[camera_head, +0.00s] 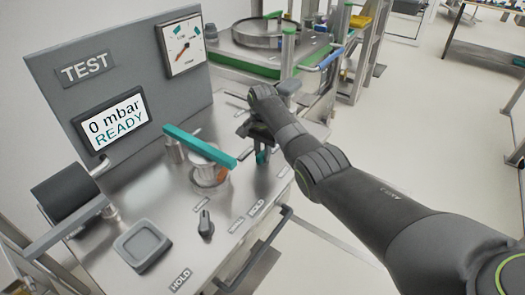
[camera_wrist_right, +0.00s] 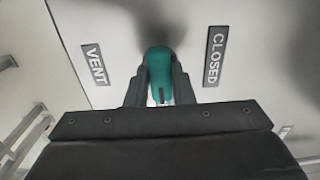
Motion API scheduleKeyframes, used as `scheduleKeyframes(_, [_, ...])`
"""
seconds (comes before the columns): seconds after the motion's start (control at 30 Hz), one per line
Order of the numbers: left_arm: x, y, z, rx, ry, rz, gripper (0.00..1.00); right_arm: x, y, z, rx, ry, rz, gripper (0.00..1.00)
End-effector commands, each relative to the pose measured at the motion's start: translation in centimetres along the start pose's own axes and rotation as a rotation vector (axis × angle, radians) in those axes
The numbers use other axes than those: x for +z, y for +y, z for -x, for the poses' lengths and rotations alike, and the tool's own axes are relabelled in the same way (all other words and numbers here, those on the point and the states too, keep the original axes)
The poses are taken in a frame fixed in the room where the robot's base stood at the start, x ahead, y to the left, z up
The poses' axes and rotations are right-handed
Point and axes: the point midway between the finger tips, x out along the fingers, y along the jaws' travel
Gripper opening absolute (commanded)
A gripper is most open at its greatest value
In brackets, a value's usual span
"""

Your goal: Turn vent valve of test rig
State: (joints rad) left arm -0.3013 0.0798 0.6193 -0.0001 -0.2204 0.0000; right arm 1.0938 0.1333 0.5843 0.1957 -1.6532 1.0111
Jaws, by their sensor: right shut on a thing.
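The test rig (camera_head: 128,240) has a steel top and a grey back panel. The vent valve's teal handle (camera_wrist_right: 158,62) shows in the right wrist view, between the VENT label (camera_wrist_right: 95,65) and the CLOSED label (camera_wrist_right: 215,56). My right gripper (camera_wrist_right: 158,88) is shut on this handle, one finger on each side. In the head view only a small teal part of the handle (camera_head: 262,157) shows below my right gripper (camera_head: 260,143); the rest is hidden by the gripper. My left gripper is not in view.
A teal clamp bar (camera_head: 200,146) stands over a round part, left of my right gripper. The screen (camera_head: 116,122) reads "0 mbar READY", beneath a dial gauge (camera_head: 187,45). A black knob (camera_head: 206,224) and grey square tray (camera_head: 142,246) lie nearer. Open floor lies right.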

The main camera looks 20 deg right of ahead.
Motion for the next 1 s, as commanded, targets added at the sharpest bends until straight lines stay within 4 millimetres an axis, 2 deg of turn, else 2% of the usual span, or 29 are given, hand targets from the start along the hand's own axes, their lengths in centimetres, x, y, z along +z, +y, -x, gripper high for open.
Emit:
scheduleKeyframes(0.37, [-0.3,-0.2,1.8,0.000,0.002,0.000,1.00,0.0,0.0,0.4,0.002,-0.001,0.215,0.00])
scheduleKeyframes(1.0, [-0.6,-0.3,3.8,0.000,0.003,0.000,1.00,0.0,-0.1,0.2,0.000,0.001,0.821,0.00])
